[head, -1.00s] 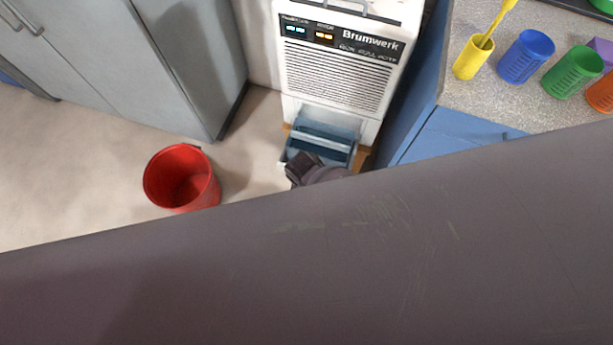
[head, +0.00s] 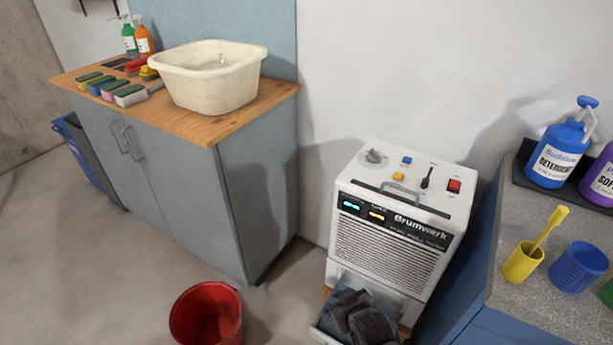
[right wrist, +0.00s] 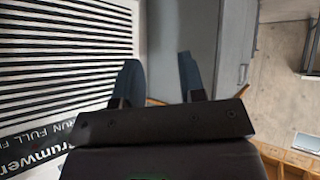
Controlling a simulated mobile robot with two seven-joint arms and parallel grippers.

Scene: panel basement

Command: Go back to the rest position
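My right gripper shows as a dark shape (head: 358,312) at the bottom of the head view, in front of the white Brumwerk dehumidifier (head: 385,250). It is over the blue-grey water tank (head: 325,328) at the machine's foot and hides much of it. In the right wrist view the two fingers of this gripper (right wrist: 160,78) stand apart with nothing seen between them. The dehumidifier's grille (right wrist: 60,70) fills the left of that view. I cannot tell whether the gripper touches the tank. My left gripper is not in view.
A red bucket (head: 207,315) stands on the floor left of the dehumidifier. A grey cabinet (head: 185,185) with a cream basin (head: 207,78) is at the left. A counter (head: 535,300) with a yellow cup (head: 523,262) and detergent (head: 560,150) is at the right.

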